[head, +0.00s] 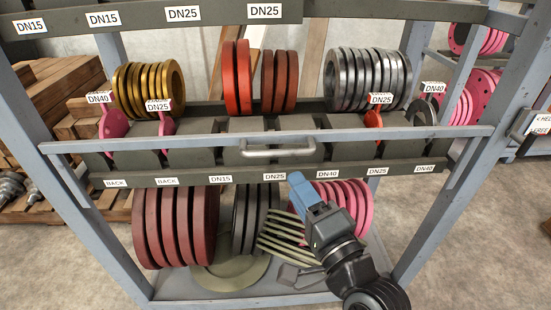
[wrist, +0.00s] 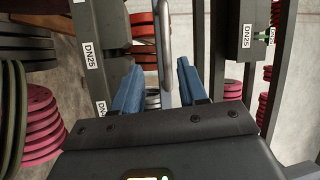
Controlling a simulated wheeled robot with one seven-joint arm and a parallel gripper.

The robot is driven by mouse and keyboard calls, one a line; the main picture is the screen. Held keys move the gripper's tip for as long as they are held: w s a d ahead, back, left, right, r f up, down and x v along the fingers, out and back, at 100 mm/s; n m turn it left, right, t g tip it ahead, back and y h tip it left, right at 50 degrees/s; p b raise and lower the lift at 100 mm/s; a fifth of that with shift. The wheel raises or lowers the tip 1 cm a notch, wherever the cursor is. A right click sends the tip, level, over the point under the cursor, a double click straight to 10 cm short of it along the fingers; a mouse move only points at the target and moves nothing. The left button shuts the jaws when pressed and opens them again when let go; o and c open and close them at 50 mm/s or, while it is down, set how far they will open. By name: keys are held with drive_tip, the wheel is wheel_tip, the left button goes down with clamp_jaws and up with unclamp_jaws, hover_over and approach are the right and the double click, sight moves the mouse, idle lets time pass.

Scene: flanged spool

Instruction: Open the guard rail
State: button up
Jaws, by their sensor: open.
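The guard rail (head: 400,133) is a grey bar across the front of the rack's middle shelf, with a pale metal handle (head: 278,153) at its middle. It spans from the left post to the right post. My gripper (head: 298,183) has blue fingers and is just below and slightly right of the handle in the head view. In the wrist view my gripper (wrist: 160,80) is open, its fingers apart. A grey bar (wrist: 163,45) shows beyond and between the fingers; I cannot tell whether it is the handle or the rail.
Gold discs (head: 150,88), orange-red discs (head: 243,76) and silver discs (head: 366,78) stand on the middle shelf. Dark red discs (head: 175,225) and pink discs (head: 348,205) stand below. A labelled lower beam (head: 200,172) runs under the rail. Rack posts flank both sides.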

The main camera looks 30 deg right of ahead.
sight(276, 150)
drive_tip(key=shift+m, duration=0.5)
drive_tip(key=w, duration=0.3)
drive_tip(key=w+r+p, duration=0.1)
drive_tip(key=w, duration=0.2)
drive_tip(key=w+r+p, duration=0.1)
drive_tip(key=w, duration=0.2)
drive_tip(key=shift+w+r, duration=0.1)
drive_tip(key=shift+r, duration=0.1)
drive_tip(key=shift+w+a, duration=0.1)
drive_tip(key=shift+w, duration=0.3)
clamp_jaws()
